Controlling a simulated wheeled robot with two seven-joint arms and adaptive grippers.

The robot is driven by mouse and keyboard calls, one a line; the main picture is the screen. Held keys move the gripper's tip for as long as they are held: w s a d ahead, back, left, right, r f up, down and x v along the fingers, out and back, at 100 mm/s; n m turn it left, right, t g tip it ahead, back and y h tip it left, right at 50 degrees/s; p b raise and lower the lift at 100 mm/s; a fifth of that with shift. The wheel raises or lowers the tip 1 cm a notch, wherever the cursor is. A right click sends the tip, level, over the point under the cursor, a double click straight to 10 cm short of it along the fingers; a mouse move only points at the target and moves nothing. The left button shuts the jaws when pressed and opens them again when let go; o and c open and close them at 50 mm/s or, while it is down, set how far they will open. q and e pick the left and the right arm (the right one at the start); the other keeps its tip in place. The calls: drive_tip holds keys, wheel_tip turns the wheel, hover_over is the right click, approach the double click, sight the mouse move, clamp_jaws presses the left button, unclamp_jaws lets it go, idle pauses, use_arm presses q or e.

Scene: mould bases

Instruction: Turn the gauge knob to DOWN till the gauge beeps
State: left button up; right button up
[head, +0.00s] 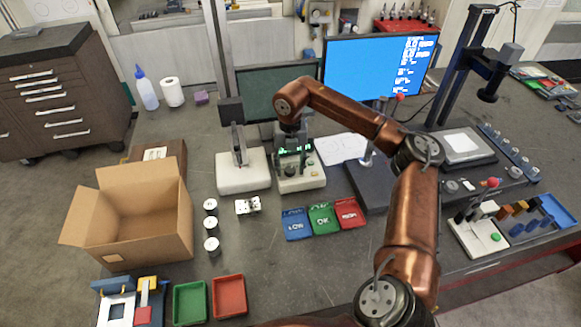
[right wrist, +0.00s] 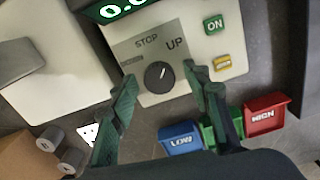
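The gauge (head: 308,183) is a pale box with a lit green display, standing on the bench near the middle of the head view. In the right wrist view, its round dark knob (right wrist: 158,76) sits on a grey panel marked STOP and UP. The knob's light pointer line leans slightly right of straight up in that view. My left gripper is not in view.
A white stand (head: 243,172) stands close left of the gauge. Blue (head: 295,224), green (head: 323,218) and red (head: 350,213) labelled trays lie in front and to the right. A cardboard box (head: 135,222) and several small cylinders stand left. A dark monitor (head: 262,95) is behind.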

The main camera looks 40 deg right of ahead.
drive_tip(key=c, duration=1.1)
